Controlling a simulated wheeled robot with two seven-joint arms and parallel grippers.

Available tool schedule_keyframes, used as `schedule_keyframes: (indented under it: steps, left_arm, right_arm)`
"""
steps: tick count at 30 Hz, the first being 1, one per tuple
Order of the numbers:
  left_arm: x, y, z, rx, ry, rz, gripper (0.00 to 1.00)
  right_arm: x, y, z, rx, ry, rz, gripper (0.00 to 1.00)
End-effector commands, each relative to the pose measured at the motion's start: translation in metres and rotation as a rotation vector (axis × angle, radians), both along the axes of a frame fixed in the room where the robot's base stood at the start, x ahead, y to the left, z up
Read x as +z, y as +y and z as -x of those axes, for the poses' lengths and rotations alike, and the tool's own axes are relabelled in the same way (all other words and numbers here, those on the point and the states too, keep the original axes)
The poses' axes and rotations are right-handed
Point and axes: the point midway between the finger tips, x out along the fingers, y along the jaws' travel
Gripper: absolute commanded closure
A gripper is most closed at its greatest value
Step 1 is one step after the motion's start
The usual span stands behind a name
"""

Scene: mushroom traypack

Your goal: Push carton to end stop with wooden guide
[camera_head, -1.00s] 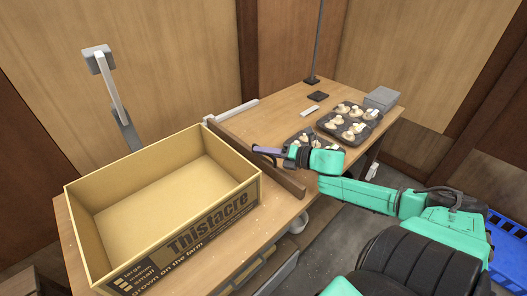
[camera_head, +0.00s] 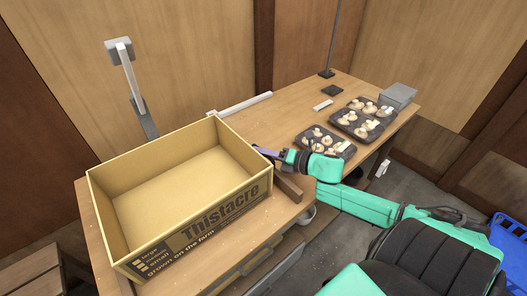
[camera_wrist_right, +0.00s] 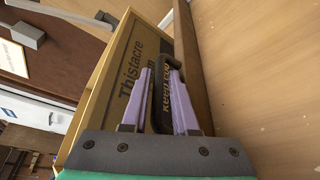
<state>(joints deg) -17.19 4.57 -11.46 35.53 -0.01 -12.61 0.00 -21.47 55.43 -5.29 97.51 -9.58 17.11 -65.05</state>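The open carton (camera_head: 215,222), yellow-brown and printed "Thistacre", stands upright and empty on the table. The wooden guide (camera_head: 286,187) is a dark bar along the carton's right side, mostly hidden by it in the head view. In the right wrist view the guide (camera_wrist_right: 194,45) runs close beside the carton (camera_wrist_right: 110,85); contact is unclear. My right gripper (camera_head: 262,151) has its purple fingers (camera_wrist_right: 160,80) closed around a black handle at the guide. A pale bar (camera_head: 240,105), probably the end stop, lies behind the carton's far right corner. My left gripper is out of view.
Mushroom trays (camera_head: 362,117) and a grey box (camera_head: 398,95) sit on the table's right part. A grey stand (camera_head: 131,85) rises behind the carton. A thin pole (camera_head: 331,45) stands at the back.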

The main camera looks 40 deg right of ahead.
Motion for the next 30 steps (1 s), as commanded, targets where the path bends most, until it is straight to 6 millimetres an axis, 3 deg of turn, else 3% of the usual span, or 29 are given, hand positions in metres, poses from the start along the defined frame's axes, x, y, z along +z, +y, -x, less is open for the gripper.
schedule_keyframes:
  steps: [8, 14, 23, 30]
  left_arm:
    - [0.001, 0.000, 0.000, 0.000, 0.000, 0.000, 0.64]
    - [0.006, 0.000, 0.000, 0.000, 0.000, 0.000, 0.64]
    - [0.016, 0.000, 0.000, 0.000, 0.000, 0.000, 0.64]
    - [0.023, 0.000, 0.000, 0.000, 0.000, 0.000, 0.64]
  right_arm:
    - [0.001, -0.001, 0.002, -0.001, 0.001, 0.000, 0.73]
    - [0.004, -0.009, 0.020, -0.002, 0.003, -0.003, 0.73]
    - [0.016, -0.031, 0.065, -0.004, 0.004, -0.003, 0.73]
    - [0.027, -0.054, 0.114, -0.004, 0.003, 0.000, 0.73]
